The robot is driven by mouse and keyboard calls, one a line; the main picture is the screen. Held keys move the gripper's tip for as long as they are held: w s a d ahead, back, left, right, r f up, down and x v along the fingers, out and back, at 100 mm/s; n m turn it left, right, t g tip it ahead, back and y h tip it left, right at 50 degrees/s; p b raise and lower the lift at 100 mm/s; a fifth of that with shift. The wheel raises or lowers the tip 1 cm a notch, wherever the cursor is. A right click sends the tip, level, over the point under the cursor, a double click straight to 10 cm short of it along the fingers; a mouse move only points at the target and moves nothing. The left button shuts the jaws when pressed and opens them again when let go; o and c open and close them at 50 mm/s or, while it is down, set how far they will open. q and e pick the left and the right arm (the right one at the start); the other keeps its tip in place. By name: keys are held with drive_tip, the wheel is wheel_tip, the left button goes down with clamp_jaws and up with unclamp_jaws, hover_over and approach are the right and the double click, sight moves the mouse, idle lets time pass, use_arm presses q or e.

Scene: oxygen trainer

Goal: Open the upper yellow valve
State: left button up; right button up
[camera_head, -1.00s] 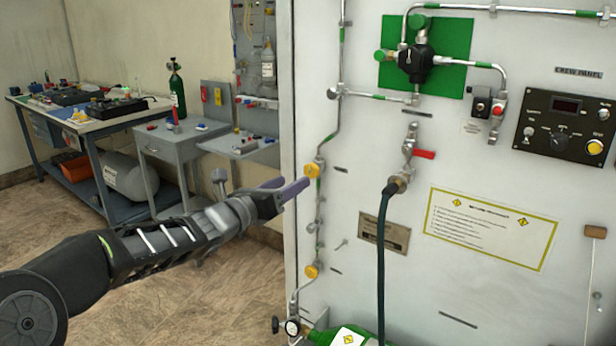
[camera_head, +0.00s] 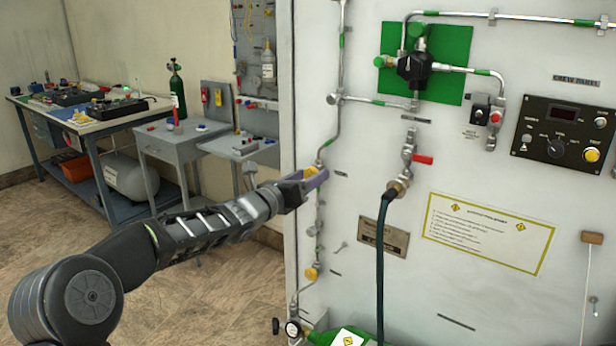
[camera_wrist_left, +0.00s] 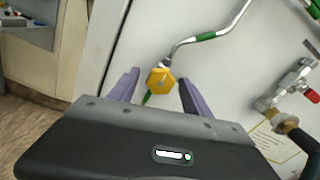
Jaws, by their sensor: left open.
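The upper yellow valve (camera_wrist_left: 160,81) has a yellow knob on a thin pipe at the left side of the white panel. In the left wrist view it sits between the two purple fingers of my left gripper (camera_wrist_left: 155,92), which are open on either side of it with gaps showing. In the head view my left gripper (camera_head: 308,181) is at the upper yellow valve (camera_head: 311,172), which is partly hidden behind the fingers. The lower yellow valve (camera_head: 312,273) is on the same pipe run further down. My right gripper is not in view.
A red-handled valve (camera_head: 423,159) with a dark hose (camera_head: 381,260) is to the right on the panel. A green cylinder (camera_head: 335,338) stands below. A grey side table (camera_head: 185,140) and a workbench (camera_head: 100,124) are at the left, with open floor before them.

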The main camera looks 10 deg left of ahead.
use_arm(q)
drive_tip(key=shift+c, duration=0.4)
clamp_jaws()
